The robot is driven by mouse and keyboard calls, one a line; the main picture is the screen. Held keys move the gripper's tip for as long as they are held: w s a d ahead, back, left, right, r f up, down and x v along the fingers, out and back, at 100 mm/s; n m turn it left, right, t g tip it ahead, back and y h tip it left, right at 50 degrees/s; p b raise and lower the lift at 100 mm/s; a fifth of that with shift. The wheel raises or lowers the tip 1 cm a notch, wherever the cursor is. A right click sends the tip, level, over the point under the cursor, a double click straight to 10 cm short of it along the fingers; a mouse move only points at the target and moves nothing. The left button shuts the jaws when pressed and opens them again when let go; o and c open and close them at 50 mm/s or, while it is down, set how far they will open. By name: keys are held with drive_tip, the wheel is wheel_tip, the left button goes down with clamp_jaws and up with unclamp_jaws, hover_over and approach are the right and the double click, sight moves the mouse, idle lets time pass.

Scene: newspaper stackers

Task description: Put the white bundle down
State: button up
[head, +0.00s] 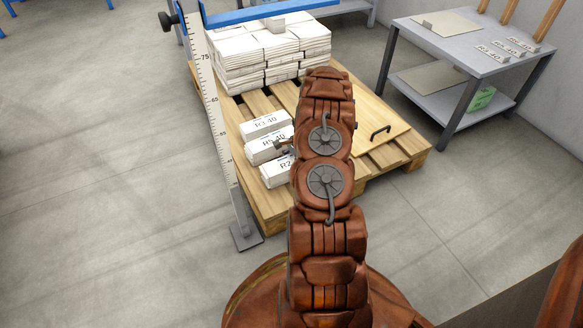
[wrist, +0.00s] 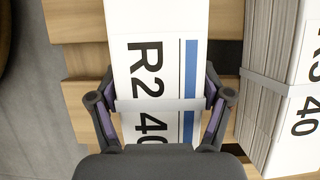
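The white bundle (wrist: 125,25) marked R2 40 has a blue stripe and a grey band across it. In the wrist view it lies between the two fingers of my gripper (wrist: 160,92), with the pads against its two long sides. In the head view the bundle (head: 274,172) is at the near left part of the wooden pallet, partly hidden by my arm. My gripper (head: 284,146) is mostly hidden there. I cannot tell whether the bundle rests on the boards or is slightly above them.
Two more white bundles, R5 40 (head: 264,149) and another (head: 263,125), lie behind it on the pallet (head: 411,145). A tall newspaper stack (head: 270,52) stands at the pallet's back. A measuring post (head: 222,130) rises at the left. A grey table (head: 440,38) stands right.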

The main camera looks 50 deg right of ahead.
drive_tip(key=c, duration=1.3)
drive_tip(key=shift+c, duration=0.3)
drive_tip(key=shift+r, duration=0.15)
